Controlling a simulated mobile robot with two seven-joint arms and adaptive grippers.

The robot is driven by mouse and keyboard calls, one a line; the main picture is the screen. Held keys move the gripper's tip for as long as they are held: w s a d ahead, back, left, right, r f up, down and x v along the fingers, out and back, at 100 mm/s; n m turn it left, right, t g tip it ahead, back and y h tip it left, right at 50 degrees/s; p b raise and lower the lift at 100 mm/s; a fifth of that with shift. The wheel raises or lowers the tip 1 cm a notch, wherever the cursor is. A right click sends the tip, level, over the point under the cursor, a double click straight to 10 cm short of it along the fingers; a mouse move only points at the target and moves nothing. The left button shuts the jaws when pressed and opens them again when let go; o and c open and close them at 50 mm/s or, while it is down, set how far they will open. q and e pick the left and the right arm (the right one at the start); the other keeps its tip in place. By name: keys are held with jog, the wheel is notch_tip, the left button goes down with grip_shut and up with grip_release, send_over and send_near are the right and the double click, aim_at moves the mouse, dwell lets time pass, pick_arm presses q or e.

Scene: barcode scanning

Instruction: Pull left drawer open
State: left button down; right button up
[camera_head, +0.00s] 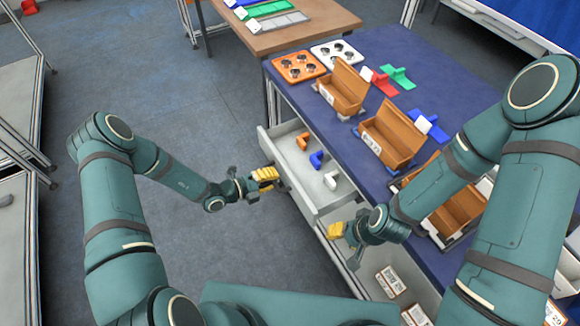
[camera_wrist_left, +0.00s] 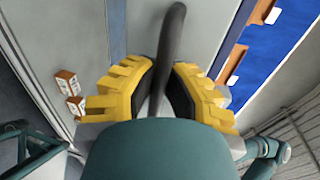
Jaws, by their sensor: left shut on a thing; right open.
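The left drawer (camera_head: 318,196) is a pale drawer under the blue-topped table, and it stands pulled out. An orange piece (camera_head: 302,141), a blue piece (camera_head: 317,159) and a white piece (camera_head: 331,180) lie inside it. My left gripper (camera_head: 266,177), with yellow fingers, is at the drawer's front. In the left wrist view its fingers (camera_wrist_left: 160,90) are shut on a dark curved handle (camera_wrist_left: 173,45). My right gripper (camera_head: 338,231) is open, in front of the table and right of the drawer; it appears empty.
The blue table (camera_head: 425,62) carries brown open boxes (camera_head: 392,136), an orange tray (camera_head: 299,67) and a white tray (camera_head: 337,54). Small boxes (camera_head: 390,281) lie in a pale open compartment at lower right. The floor (camera_head: 190,100) left of the drawer is clear.

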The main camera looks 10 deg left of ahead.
pick_arm(q)
jog(key=shift+f+v, duration=0.25)
jog(key=shift+v, duration=1)
jog(key=shift+f+v, duration=0.25)
jog(key=shift+v, duration=1)
jog(key=shift+a, duration=0.1)
jog(key=c, duration=1)
grip_release()
jog(key=v, duration=1.2)
